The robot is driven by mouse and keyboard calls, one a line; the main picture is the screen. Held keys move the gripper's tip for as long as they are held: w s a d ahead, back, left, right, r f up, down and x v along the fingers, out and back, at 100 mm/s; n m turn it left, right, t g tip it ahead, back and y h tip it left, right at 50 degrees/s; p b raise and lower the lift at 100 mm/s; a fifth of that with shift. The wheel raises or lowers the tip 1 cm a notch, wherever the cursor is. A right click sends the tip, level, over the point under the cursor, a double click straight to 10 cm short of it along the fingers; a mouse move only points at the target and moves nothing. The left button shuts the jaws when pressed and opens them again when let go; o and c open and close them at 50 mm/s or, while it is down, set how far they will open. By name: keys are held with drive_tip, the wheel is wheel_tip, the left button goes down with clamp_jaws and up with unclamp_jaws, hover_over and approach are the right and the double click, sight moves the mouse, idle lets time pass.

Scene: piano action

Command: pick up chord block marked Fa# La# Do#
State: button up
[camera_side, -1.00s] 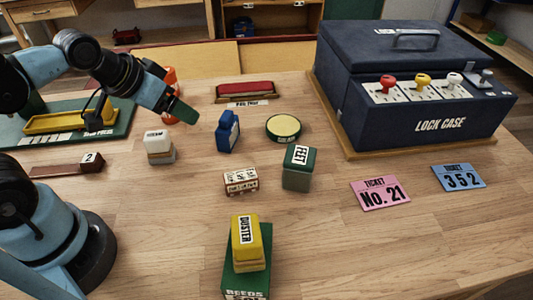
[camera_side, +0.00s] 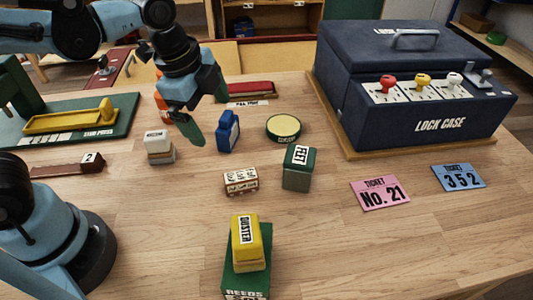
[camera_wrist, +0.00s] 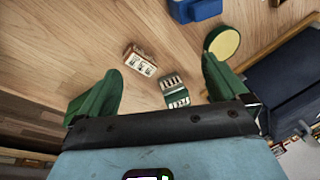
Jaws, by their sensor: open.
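The chord block (camera_side: 240,181) is a small brown block with a white lettered top; its marks are too small to read surely. It lies on the wooden table, left of the green felt block (camera_side: 298,167). My gripper (camera_side: 208,116) is open and empty, above the table, up and left of the chord block in the side view. In the wrist view the chord block (camera_wrist: 140,61) shows between my green fingers (camera_wrist: 161,67), nearer the left one, well below and apart from them. The green felt block (camera_wrist: 174,91) shows beside it.
A yellow duster block (camera_side: 246,243) sits on a green box in front. The lock case (camera_side: 420,110) is at right.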

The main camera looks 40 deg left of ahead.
drive_tip(key=d+f+m+g, duration=0.1)
drive_tip(key=d+m+g, duration=0.3)
drive_tip(key=m, duration=0.5)
drive_tip(key=m+t, duration=0.1)
drive_tip(key=m, duration=0.1)
hover_over(240, 174)
drive_tip(key=shift+y, duration=0.3)
drive_tip(key=f, duration=0.7)
drive_tip(key=shift+w+a, duration=0.15)
drive_tip(key=shift+w, duration=0.1)
drive_tip(key=shift+s+f, duration=0.15)
drive_tip(key=shift+f, duration=1.2)
drive_tip(key=shift+s+f, duration=0.1)
drive_tip(key=shift+f, duration=1.25)
drive_tip(key=c, duration=1)
